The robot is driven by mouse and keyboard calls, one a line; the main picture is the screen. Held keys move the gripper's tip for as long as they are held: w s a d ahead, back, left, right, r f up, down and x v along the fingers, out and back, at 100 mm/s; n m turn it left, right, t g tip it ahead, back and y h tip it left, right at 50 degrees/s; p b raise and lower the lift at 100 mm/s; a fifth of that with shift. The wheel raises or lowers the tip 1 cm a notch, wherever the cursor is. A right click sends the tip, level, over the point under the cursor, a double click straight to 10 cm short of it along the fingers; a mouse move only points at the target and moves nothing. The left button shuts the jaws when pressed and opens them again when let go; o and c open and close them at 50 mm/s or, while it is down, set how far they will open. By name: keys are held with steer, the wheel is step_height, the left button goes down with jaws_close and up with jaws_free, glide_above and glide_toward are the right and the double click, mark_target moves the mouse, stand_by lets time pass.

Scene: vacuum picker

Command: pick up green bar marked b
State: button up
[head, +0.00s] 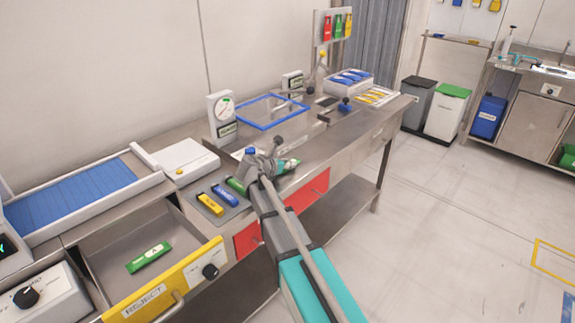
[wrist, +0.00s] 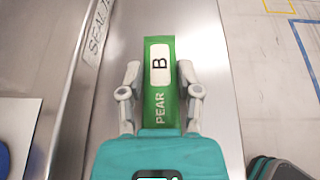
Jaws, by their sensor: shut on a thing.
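The green bar marked B (wrist: 159,93) stands out in the wrist view, with a white label bearing the B and the word PEAR below it. My gripper (wrist: 160,73) is shut on it, with one grey finger on each long side. The bar's near end is hidden behind the teal gripper body. Steel bench surface shows beneath and around it. In the head view my gripper (head: 272,166) is over the front part of the bench, beside the small grey mat.
A yellow bar (head: 210,204), a blue bar (head: 225,195) and a partly hidden green piece (head: 236,186) lie at the mat. Another green bar (head: 149,257) lies in the open REJECT drawer (head: 185,283). A dial scale (head: 221,116) and blue-framed tray (head: 271,111) stand behind.

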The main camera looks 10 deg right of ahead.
steer(key=shift+r+p, duration=1.45)
steer(key=shift+r, duration=0.1)
steer(key=s+a+r+p, duration=0.3)
steer(key=s+r+p, duration=0.6)
steer(key=s, duration=0.4)
steer(key=shift+s+r+p, duration=0.35)
steer(key=shift+s, duration=0.15)
